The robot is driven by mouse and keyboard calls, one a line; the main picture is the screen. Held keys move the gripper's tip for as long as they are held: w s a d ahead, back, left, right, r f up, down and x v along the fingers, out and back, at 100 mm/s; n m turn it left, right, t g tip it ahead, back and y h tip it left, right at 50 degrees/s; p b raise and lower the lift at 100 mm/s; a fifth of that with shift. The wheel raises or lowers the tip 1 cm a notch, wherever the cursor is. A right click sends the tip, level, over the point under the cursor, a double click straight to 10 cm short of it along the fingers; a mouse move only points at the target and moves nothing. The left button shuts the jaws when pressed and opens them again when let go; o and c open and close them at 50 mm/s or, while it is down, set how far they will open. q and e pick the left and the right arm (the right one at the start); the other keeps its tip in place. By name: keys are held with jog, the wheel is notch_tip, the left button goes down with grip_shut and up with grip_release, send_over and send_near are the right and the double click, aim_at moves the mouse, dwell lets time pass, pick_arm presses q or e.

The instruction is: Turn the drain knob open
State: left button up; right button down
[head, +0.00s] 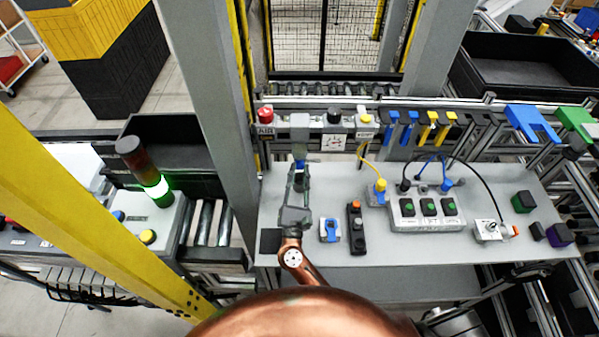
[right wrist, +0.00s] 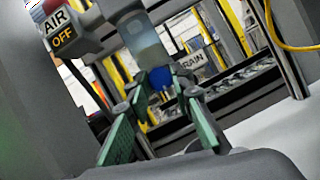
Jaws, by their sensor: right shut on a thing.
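The drain knob is a small blue piece (right wrist: 160,78) under a grey, partly see-through bowl (right wrist: 147,45) in the right wrist view. In the head view, the bowl's grey top (head: 300,122) hangs from the rail at the back of the bench. My right gripper (head: 298,172) reaches up from the bench's near edge. Its green-padded fingers (right wrist: 160,85) stand on both sides of the blue knob and are shut on it. The fingers partly hide the knob in the head view, and its turn angle cannot be told. My left gripper is not in view.
A red knob (head: 265,115) with an AIR sign stands left of the bowl, and a black knob (head: 334,116) right of it. The grey bench (head: 400,250) carries a blue-and-white fixture (head: 330,230), a black switch box (head: 356,228) and cabled boxes.

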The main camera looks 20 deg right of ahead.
jog(key=shift+n, duration=0.3)
jog(key=n+y+p, duration=0.1)
jog(key=n, duration=0.1)
jog(key=n+t+y+p, duration=0.1)
jog(key=n+y+p, duration=0.1)
jog(key=n, duration=0.1)
jog(key=shift+d+r, duration=0.15)
jog(key=shift+r, duration=0.05)
jog(key=n+y+p, duration=0.2)
jog(key=n+p, duration=0.3)
jog(key=n+g+y+p, duration=0.1)
jog(key=n+y+p, duration=0.1)
jog(key=n+p, duration=0.4)
jog(key=n+g+y+p, duration=0.1)
jog(key=n+y+p, duration=0.2)
jog(key=n+p, duration=0.2)
jog(key=shift+s+d+r+n, duration=0.1)
jog(key=shift+d+r+n, duration=0.1)
jog(key=shift+n, duration=0.3)
jog(key=shift+f+n+g+p, duration=0.1)
jog(key=shift+n+g+p, duration=0.45)
jog(key=shift+p, duration=0.7)
jog(key=shift+n, duration=0.25)
jog(key=shift+f, duration=0.1)
jog(key=c, duration=1.7)
grip_release()
jog(key=shift+s, duration=0.1)
